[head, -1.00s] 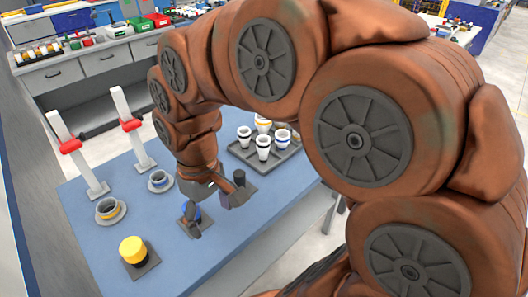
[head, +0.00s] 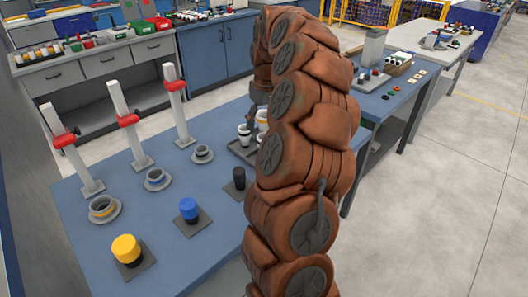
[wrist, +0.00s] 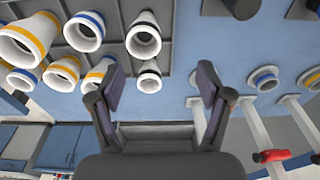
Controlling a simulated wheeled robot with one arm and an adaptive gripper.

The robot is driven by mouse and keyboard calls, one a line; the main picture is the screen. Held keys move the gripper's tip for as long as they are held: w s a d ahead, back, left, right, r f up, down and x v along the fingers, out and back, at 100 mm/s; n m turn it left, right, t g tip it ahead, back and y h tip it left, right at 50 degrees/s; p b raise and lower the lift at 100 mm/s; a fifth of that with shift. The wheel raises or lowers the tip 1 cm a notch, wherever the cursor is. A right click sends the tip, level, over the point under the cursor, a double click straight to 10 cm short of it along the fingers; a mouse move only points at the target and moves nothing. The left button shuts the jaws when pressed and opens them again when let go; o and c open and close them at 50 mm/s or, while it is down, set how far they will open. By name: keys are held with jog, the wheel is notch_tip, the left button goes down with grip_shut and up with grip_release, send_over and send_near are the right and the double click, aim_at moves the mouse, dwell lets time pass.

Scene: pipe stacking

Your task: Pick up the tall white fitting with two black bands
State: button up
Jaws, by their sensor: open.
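White flared fittings stand on a dark grey tray (wrist: 180,40). In the wrist view, one white fitting with dark banding (wrist: 143,40) is at the top centre. Another dark-banded white fitting (wrist: 149,80) lies just below it in the picture, beyond the gap between my fingers. I cannot tell how many bands each has. My gripper (wrist: 161,74) is open and empty, its fingers apart from the fittings. In the head view my arm hides the gripper and most of the tray; a white fitting (head: 244,134) shows at the tray's left.
Fittings with orange bands (wrist: 30,38) and a blue band (wrist: 85,32) crowd the left of the wrist view. On the blue table (head: 160,215) stand yellow (head: 126,249), blue (head: 189,208) and black (head: 239,178) cylinders on square bases, ringed bases, and three white posts with red clamps.

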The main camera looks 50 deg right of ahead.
jog(key=shift+s+d+f, duration=0.1)
jog(key=shift+d+f, duration=0.15)
jog(key=shift+d, duration=0.3)
jog(key=shift+s+d+f, duration=0.1)
jog(key=shift+d+f, duration=0.15)
jog(key=shift+d, duration=0.3)
jog(key=shift+w+f+p, duration=0.2)
jog(key=shift+f+p, duration=0.15)
jog(key=shift+f, duration=0.9)
jog(key=shift+w+f+p, duration=0.2)
jog(key=shift+f+p, duration=0.1)
jog(key=shift+f, duration=1)
jog(key=shift+w+f+p, duration=0.2)
jog(key=shift+f+p, duration=0.15)
jog(key=shift+f, duration=0.9)
jog(key=c, duration=1.3)
